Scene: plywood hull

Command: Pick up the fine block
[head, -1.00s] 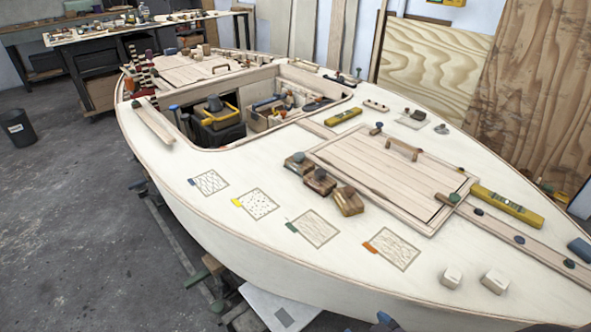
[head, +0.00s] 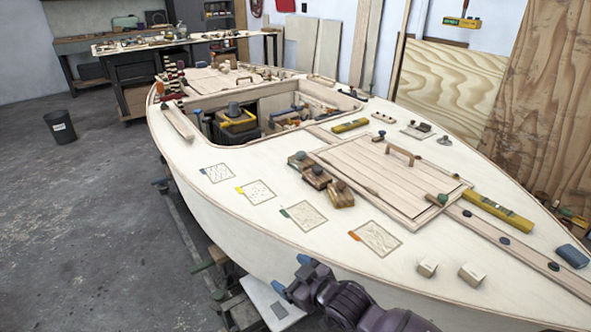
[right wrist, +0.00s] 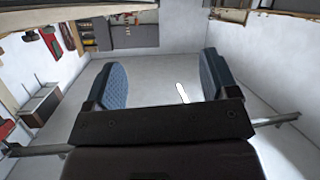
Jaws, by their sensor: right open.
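Three wooden sanding blocks with knobs stand in a slanting row on the pale deck, left of the hatch, in the head view: a far block (head: 301,163), a middle block (head: 317,179) and a near block (head: 341,198). I cannot tell from the frames which one is the fine block. My right gripper (head: 293,277) is open and empty at the bottom of the head view, beside the hull's near side and well apart from the blocks. Its two blue pads stand apart in the right wrist view (right wrist: 163,82), with no block between them. My left gripper is not in view.
Several textured patches with coloured tabs, such as the orange-tabbed patch (head: 376,239), lie along the near deck. Two small pale blocks (head: 427,267) (head: 471,275) are at the right. The hatch (head: 375,180) and a yellow level (head: 497,212) lie beyond. The hull edge (head: 245,240) rises beside my gripper.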

